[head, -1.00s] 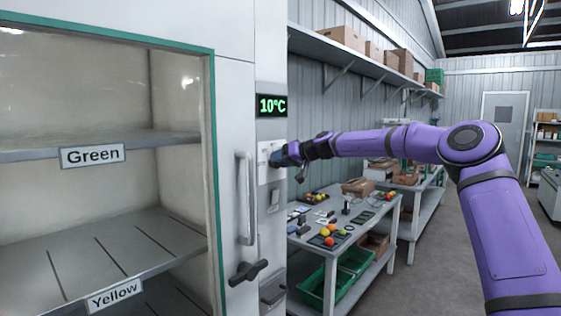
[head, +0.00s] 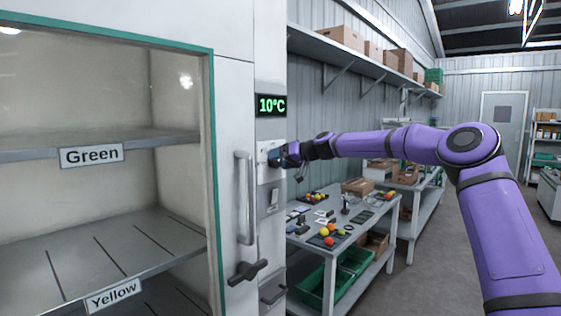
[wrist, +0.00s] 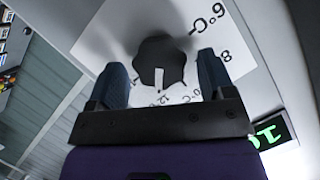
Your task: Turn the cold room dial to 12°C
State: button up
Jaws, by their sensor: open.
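The cold room dial (wrist: 160,62) is a dark, lobed knob on a white scale plate (wrist: 108,40) with printed temperatures. A white mark shows on its lower side in the wrist view, near the label 12. My gripper (wrist: 162,78) is open, with one blue finger on each side of the knob. I see gaps between the fingers and the knob. In the head view my gripper (head: 277,157) is at the plate (head: 264,148) and hides most of the dial. The green display (head: 271,105) above it reads 10°C.
The cold room's glass door with a vertical handle (head: 246,197) and a dark latch (head: 247,271) is left of the plate. A small switch (head: 272,197) sits below it. A table (head: 318,262) with tomatoes and small items stands at right, under a wall shelf (head: 345,52).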

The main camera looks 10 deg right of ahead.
jog(key=v, duration=1)
jog(key=shift+s+d+r, duration=0.15)
jog(key=shift+s+d, duration=0.05)
jog(key=shift+d, duration=0.1)
jog(key=s+a+f+n+g+h, duration=0.1)
jog(key=s+a+f+g+h, duration=0.15)
jog(key=s+a, duration=0.55)
jog(key=s+a+f+n+g+h, duration=0.1)
jog(key=s+a+f+g+h, duration=0.25)
jog(key=s, duration=0.55)
jog(key=s+d+m+h, duration=0.2)
jog(key=s+d, duration=0.3)
jog(key=s, duration=1.4)
jog(key=s+d+f+m+t+h, duration=0.1)
jog(key=s+d, duration=0.4)
jog(key=s, duration=1.4)
jog(key=shift+s+m+t+h, duration=0.3)
jog(key=shift+s+m+h, duration=0.1)
jog(key=shift+m+h, duration=0.45)
